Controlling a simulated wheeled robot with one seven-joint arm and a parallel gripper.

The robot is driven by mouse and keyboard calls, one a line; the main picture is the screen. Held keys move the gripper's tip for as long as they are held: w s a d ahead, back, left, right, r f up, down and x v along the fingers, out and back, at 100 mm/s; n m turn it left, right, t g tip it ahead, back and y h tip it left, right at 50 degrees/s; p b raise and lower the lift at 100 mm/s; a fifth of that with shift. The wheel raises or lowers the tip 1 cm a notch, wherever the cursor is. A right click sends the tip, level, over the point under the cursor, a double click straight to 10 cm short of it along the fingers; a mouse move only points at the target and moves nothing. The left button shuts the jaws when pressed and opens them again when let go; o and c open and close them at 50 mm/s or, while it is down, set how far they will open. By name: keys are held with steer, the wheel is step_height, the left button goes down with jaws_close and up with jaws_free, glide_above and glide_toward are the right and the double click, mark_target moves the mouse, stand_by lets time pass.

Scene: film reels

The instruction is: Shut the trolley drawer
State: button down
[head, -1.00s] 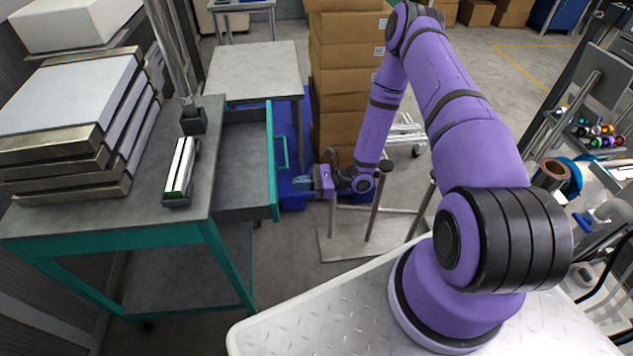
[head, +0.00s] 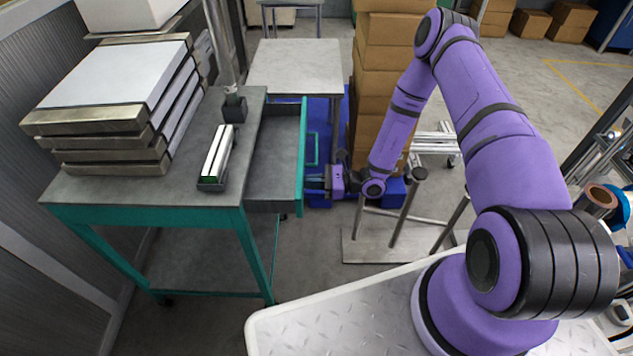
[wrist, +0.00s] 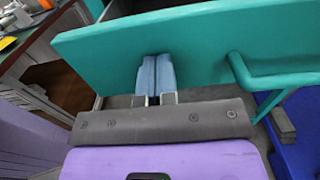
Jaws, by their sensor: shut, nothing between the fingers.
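The trolley (head: 75,190) is a grey-topped table with a teal frame at the left of the head view. Its drawer (head: 272,160) stands open, pulled out to the right, and looks empty. The teal drawer front (head: 301,165) also fills the top of the wrist view (wrist: 215,40). Its bar handle (head: 313,150) is on the outer face; in the wrist view the handle (wrist: 245,75) is right of my fingers. My gripper (head: 310,183) is shut and empty, its blue fingertips (wrist: 155,72) at the outer face of the drawer front. They look to be touching it.
Stacked flat cases (head: 110,110) and a small holder with white strips (head: 217,158) sit on the trolley top. A grey side table (head: 296,68) and brown boxes (head: 380,60) stand behind. A metal stand (head: 385,245) is on the floor below my arm.

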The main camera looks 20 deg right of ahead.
mark_target(258, 189)
steer(key=x, duration=1.5)
steer(key=shift+w+a, duration=0.15)
steer(key=shift+a, duration=0.4)
steer(key=shift+r, duration=0.15)
steer(key=shift+w, duration=0.1)
